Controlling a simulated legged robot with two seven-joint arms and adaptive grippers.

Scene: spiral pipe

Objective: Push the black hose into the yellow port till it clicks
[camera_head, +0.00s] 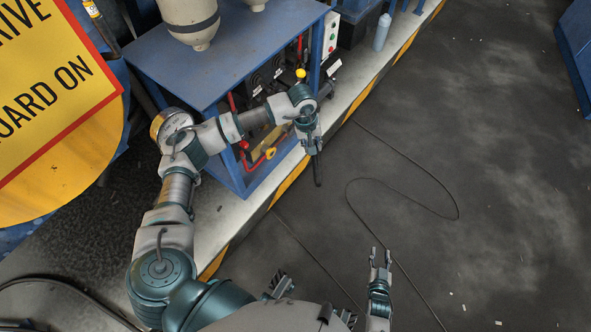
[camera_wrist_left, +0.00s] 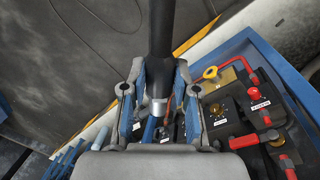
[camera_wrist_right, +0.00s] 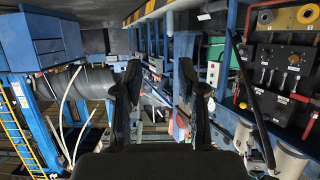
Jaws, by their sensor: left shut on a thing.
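My left gripper (camera_head: 312,146) is shut on the black hose (camera_head: 318,172), beside the blue equipment frame. In the left wrist view, the hose (camera_wrist_left: 161,28) runs between the fingers (camera_wrist_left: 159,72) and has a metal end. A yellow ring (camera_head: 270,153), which looks like the yellow port, sits low in the frame to the left of the gripper. The ring also shows in the left wrist view (camera_wrist_left: 210,73) and the right wrist view (camera_wrist_right: 264,17). The hose end is apart from it. My right gripper (camera_head: 380,259) is open and empty over the floor, its fingers (camera_wrist_right: 160,75) spread.
The blue frame (camera_head: 212,62) holds red-handled valves (camera_wrist_left: 244,141) and black blocks around the ring. A yellow and black striped kerb edge (camera_head: 290,181) runs beside it. A thin cable (camera_head: 458,208) lies on the dark floor, which is mostly clear at right.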

